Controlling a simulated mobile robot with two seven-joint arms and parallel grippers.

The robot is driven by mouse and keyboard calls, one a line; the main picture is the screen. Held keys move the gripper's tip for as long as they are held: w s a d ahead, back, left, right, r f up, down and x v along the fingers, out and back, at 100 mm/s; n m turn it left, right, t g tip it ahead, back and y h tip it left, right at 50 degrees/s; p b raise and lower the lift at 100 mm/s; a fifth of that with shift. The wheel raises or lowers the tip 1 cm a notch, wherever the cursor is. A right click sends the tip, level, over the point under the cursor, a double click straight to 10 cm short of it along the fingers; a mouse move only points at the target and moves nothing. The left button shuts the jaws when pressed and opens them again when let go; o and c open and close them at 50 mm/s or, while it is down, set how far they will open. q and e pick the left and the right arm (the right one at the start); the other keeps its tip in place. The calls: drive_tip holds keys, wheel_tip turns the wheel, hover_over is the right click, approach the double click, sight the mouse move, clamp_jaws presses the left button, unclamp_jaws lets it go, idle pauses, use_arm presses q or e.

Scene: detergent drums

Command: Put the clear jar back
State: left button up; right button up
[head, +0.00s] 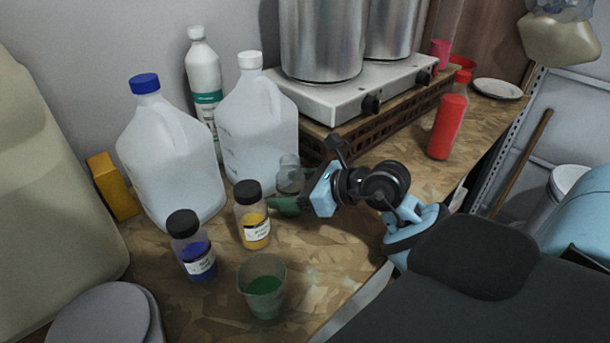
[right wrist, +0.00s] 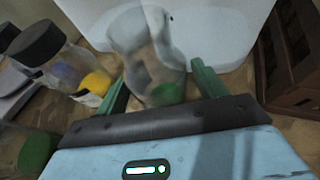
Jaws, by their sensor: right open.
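The clear jar (head: 289,174) is a small see-through vessel in front of the white-capped jug. It also shows in the right wrist view (right wrist: 146,45), upright between the fingers. My right gripper (head: 283,205) has its green fingers low beside the jar. In the right wrist view the gripper (right wrist: 158,72) is open, with one finger on each side of the jar and a gap at least on the right. The jar's base is partly hidden, so its contact with the counter is hard to tell. My left gripper is not in view.
The white-capped jug (head: 259,130) and blue-capped jug (head: 169,160) stand behind. A hot plate (head: 345,99) sits on a wooden crate.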

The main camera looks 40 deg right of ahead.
drive_tip(key=shift+s+d+r, duration=0.2)
drive_tip(key=shift+s+r, duration=0.05)
drive_tip(key=shift+s, duration=0.05)
drive_tip(key=b+v, duration=0.1)
drive_tip(key=v, duration=1)
